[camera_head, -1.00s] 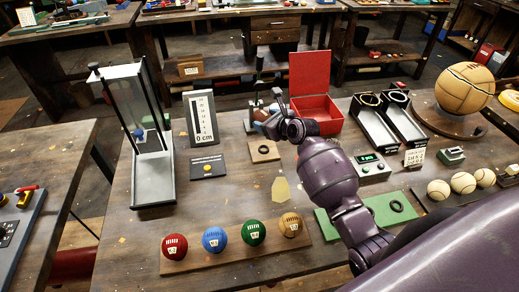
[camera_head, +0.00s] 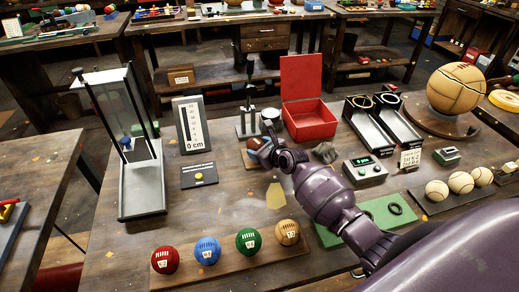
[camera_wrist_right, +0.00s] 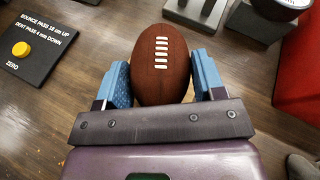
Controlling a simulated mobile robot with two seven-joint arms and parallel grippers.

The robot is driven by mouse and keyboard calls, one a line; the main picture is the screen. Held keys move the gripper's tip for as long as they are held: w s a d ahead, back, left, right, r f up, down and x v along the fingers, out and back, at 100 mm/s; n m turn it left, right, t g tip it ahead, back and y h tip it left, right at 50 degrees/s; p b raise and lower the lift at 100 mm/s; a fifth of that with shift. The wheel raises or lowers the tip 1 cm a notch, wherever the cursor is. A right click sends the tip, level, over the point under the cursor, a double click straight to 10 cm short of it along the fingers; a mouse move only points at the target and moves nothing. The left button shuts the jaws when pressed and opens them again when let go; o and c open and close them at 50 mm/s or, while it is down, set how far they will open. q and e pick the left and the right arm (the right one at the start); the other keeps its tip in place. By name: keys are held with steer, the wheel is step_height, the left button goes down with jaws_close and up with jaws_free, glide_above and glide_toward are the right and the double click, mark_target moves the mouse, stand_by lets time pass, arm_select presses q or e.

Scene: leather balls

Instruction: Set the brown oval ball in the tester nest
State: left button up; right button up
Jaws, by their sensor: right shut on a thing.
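My right gripper (camera_head: 257,146) is shut on the brown oval ball (camera_wrist_right: 163,62). In the right wrist view its blue finger pads press on both sides of the ball, with the white laces facing up. In the head view only a small brown part of the ball (camera_head: 254,143) shows past the gripper. A grey metal stand with an upright post (camera_head: 248,100) is just behind the gripper, and a round dial shows beside it. The ball is in front of this stand. I cannot make out the nest itself, as the gripper and ball hide that area. My left gripper is not in view.
A black plate with a yellow button (camera_head: 199,175) lies to the left of the gripper. An open red box (camera_head: 307,120) stands at the right behind it. Several coloured balls sit on a wooden rack (camera_head: 228,262) at the front. Bare tabletop lies between.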

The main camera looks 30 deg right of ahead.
steer(key=shift+r, duration=0.15)
steer(key=shift+f, duration=0.25)
steer(key=o, duration=1.1)
steer(key=shift+c, duration=0.2)
steer(key=shift+r, duration=0.2)
steer(key=shift+s+r, duration=0.1)
steer(key=shift+r, duration=0.05)
steer(key=p+v, duration=0.2)
steer(key=v, duration=0.9)
steer(key=shift+s+p, duration=0.3)
steer(key=shift+s, duration=0.1)
